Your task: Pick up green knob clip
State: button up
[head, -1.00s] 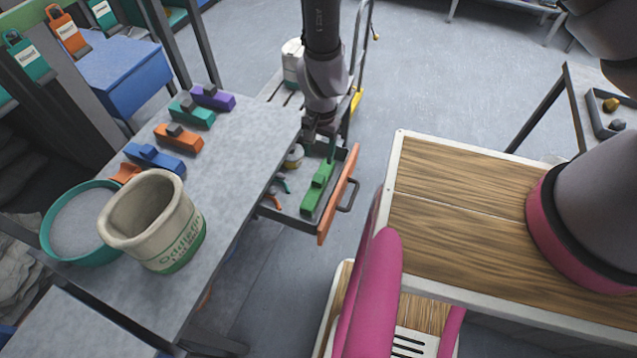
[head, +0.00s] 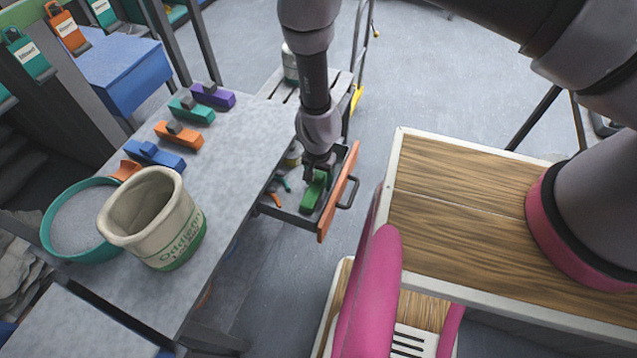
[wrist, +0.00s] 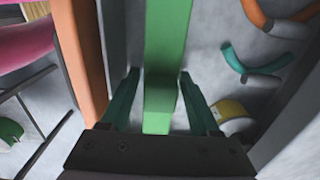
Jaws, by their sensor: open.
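The green knob clip (head: 313,194) lies in the open drawer, near its orange front. In the wrist view the clip's long green body (wrist: 165,65) runs up the middle of the picture. My gripper (head: 317,173) is over the drawer at the clip's far part, hiding some of it. In the wrist view my gripper's two teal fingers (wrist: 158,98) are open, one on each side of the clip. I cannot tell whether they touch it. The clip's knob is not clear in either view.
The drawer's orange front (head: 339,193) and side wall stand close to my gripper. Curved teal and orange pieces (wrist: 253,62) and a yellow-banded roll (wrist: 230,112) lie in the drawer. On the grey table (head: 225,165) are several other clips, a beige pot (head: 152,220) and a teal bowl (head: 48,233).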

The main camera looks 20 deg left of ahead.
jog(key=shift+f, duration=0.15)
grip_shut()
